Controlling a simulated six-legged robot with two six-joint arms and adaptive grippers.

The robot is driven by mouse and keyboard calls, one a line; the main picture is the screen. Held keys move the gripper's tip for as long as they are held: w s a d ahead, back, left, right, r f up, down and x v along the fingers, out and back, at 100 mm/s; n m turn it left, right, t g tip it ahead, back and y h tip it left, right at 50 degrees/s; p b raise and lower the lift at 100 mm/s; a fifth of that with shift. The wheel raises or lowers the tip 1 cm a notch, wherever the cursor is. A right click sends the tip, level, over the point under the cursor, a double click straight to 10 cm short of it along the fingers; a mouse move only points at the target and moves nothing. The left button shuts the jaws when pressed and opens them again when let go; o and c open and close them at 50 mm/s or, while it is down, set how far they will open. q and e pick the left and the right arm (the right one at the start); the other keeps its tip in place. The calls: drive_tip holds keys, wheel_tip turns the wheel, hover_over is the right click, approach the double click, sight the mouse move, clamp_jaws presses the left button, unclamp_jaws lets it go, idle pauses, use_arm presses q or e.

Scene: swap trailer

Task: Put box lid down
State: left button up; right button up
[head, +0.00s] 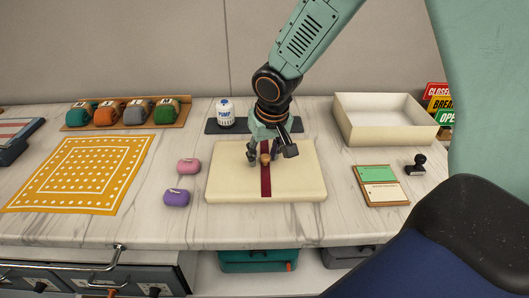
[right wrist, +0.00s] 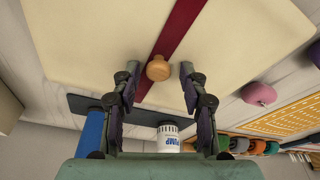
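The box lid (head: 305,185) is a flat cream panel with a dark red stripe and a round wooden knob (head: 265,158) in its middle. It lies flat on the counter in the head view and also fills much of the right wrist view (right wrist: 90,45). My right gripper (head: 270,153) is over the lid at the knob. In the right wrist view its fingers (right wrist: 157,82) are apart, with the knob (right wrist: 159,68) between their tips and a gap on each side. My left gripper is not in view.
An open cream box (head: 385,135) stands at the back right. A pump canister (head: 225,113) stands on a dark mat behind the lid. Pink (head: 188,165) and purple (head: 176,197) items lie left of the lid. A green-and-cream card (head: 380,185) and a stamp (head: 415,165) lie right.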

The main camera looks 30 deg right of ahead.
sight(270, 172)
drive_tip(key=shift+w, duration=0.1)
drive_tip(key=shift+s+r, duration=0.25)
drive_tip(key=shift+r+p, duration=0.35)
drive_tip(key=p+v, duration=0.2)
drive_tip(key=v, duration=0.9)
drive_tip(key=shift+s+r, duration=0.15)
